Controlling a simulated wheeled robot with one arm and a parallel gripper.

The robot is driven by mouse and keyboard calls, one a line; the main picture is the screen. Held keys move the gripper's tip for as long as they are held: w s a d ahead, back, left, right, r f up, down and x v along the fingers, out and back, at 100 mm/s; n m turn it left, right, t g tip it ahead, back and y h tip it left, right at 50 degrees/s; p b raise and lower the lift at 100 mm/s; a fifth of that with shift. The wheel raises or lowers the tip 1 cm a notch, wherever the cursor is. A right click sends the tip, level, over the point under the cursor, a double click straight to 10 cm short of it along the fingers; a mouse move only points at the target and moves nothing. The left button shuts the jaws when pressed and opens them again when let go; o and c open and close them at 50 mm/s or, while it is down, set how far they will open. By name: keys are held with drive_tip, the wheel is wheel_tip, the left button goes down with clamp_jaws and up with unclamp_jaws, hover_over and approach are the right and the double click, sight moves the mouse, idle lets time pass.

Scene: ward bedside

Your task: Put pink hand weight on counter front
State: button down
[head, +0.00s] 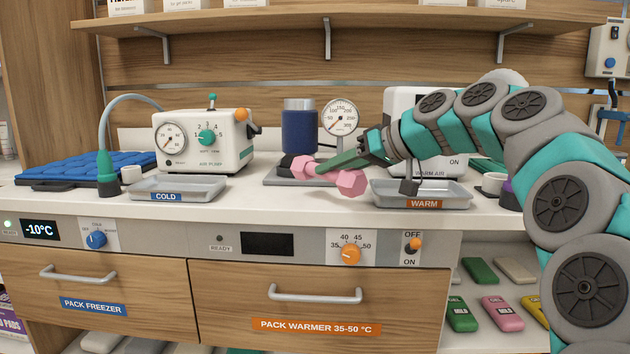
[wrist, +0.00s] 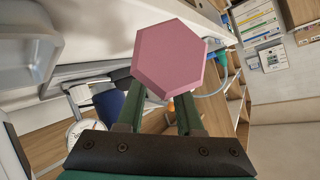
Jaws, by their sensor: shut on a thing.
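The pink hand weight (head: 351,182) has hexagonal ends and shows in the head view near the middle of the counter. My gripper (head: 325,167) reaches in from the right and is shut on it, between its two ends. In the wrist view, one hexagonal pink end (wrist: 170,55) hides the tips of my green fingers. The weight is in front of or over a grey scale plate (head: 277,181); I cannot tell whether it touches anything below. The white counter front (head: 290,207) is a bare strip along the front edge.
The cold tray (head: 178,189) is to the left and the warm tray (head: 421,193) to the right. A dial gauge (head: 340,117), a blue canister (head: 299,130) and a black object (head: 287,162) are behind the weight. The air pump (head: 203,141) stands back left.

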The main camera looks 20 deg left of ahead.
sight(315, 164)
drive_tip(key=a, duration=0.1)
drive_tip(key=w+a, duration=0.1)
drive_tip(key=a, duration=0.2)
drive_tip(key=shift+w+a+f, duration=0.25)
drive_tip(key=shift+w+a, duration=0.05)
drive_tip(key=shift+w, duration=0.05)
drive_tip(key=shift+f+p, duration=0.35)
drive_tip(key=shift+f, duration=1.3)
drive_tip(key=c, duration=0.5)
unclamp_jaws()
drive_tip(key=shift+f, duration=0.1)
drive_tip(key=shift+c, duration=0.2)
drive_tip(key=b+v, duration=0.1)
drive_tip(key=v, duration=1.1)
drive_tip(key=shift+s, duration=0.1)
